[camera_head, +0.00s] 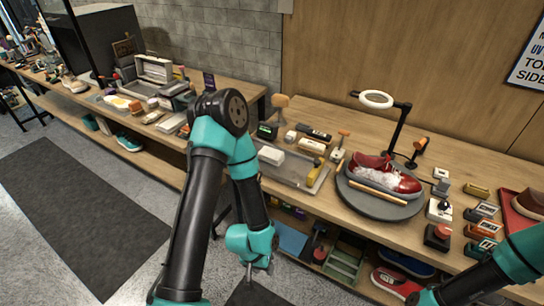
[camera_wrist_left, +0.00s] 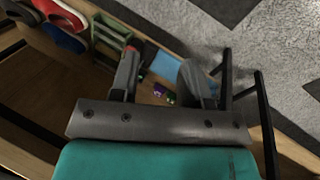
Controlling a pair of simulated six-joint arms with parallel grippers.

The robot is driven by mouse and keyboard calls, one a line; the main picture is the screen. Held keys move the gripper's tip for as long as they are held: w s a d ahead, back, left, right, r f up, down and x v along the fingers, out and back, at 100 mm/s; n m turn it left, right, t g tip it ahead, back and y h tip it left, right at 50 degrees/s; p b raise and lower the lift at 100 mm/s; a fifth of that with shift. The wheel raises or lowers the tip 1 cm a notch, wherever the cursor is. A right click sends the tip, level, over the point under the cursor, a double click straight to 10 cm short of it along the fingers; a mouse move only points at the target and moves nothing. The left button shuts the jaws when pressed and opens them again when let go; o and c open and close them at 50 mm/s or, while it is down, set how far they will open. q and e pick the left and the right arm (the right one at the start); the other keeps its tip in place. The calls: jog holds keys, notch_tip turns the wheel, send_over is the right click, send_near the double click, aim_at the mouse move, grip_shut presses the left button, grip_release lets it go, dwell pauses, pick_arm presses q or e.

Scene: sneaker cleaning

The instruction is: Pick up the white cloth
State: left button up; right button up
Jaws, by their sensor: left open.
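A white folded item (camera_head: 271,155), which looks like the white cloth, lies at the left end of a shallow grey tray (camera_head: 290,181) on the workbench. My left gripper (camera_head: 250,273) hangs below the bench top, in front of the lower shelf, well apart from the item. In the left wrist view the left gripper (camera_wrist_left: 160,82) is open with nothing between its fingers. The white item does not show in that view. Of my right arm only links show at the lower right; its gripper is out of the picture.
A red shoe with white foam (camera_head: 372,172) sits on a round grey stand (camera_head: 398,210) right of the tray. A ring lamp (camera_head: 376,99) stands behind it. Small bottles and boxes crowd the bench. Shoes and bins fill the shelf below. My left arm crosses before the bench.

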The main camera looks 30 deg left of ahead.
pick_arm(q)
jog(key=o, duration=1)
jog(key=shift+w, duration=0.1)
